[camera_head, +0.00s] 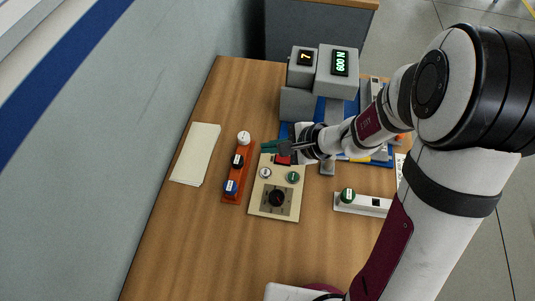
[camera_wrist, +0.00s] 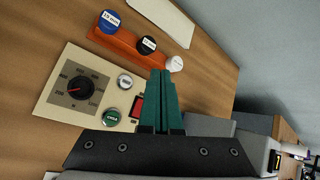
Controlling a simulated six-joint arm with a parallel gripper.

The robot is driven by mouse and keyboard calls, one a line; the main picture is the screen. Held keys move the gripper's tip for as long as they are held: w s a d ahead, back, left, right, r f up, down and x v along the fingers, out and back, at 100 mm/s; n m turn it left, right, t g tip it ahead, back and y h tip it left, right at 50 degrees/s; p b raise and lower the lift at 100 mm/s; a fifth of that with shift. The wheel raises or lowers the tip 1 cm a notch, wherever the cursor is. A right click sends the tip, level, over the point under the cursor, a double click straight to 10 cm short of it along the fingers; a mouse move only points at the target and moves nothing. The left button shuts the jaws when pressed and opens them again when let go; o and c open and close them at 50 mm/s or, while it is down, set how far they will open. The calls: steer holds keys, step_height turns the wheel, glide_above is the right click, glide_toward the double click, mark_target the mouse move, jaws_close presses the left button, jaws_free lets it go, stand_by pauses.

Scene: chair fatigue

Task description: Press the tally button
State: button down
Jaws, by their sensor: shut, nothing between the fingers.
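A cream control panel (camera_head: 273,213) lies on the desk with a black dial (camera_head: 277,198), a pale round button (camera_head: 265,172), a green round button (camera_head: 293,177) and a red square part (camera_head: 283,160). The wrist view also shows the pale button (camera_wrist: 125,81), the green button (camera_wrist: 111,116) and the red part (camera_wrist: 138,106). Button labels are too small to read surely, so I cannot tell which is the tally button. My gripper (camera_head: 266,147) is shut and empty, its green fingers over the panel's far end; in the wrist view they (camera_wrist: 162,73) partly cover the red part.
An orange rack (camera_head: 232,198) with white, black and blue caps stands left of the panel. Paper (camera_head: 196,153) lies farther left. The desk front is clear.

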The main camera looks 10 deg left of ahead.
steer(key=shift+f, duration=0.1)
glide_above(270, 174)
steer(key=shift+f, duration=4.3)
steer(key=shift+f, duration=0.1)
steer(key=shift+f, duration=0.3)
steer(key=shift+f, duration=0.35)
steer(key=shift+r, duration=0.15)
steer(key=shift+s+r, duration=0.1)
steer(key=shift+r, duration=0.55)
steer(key=shift+r, duration=2.5)
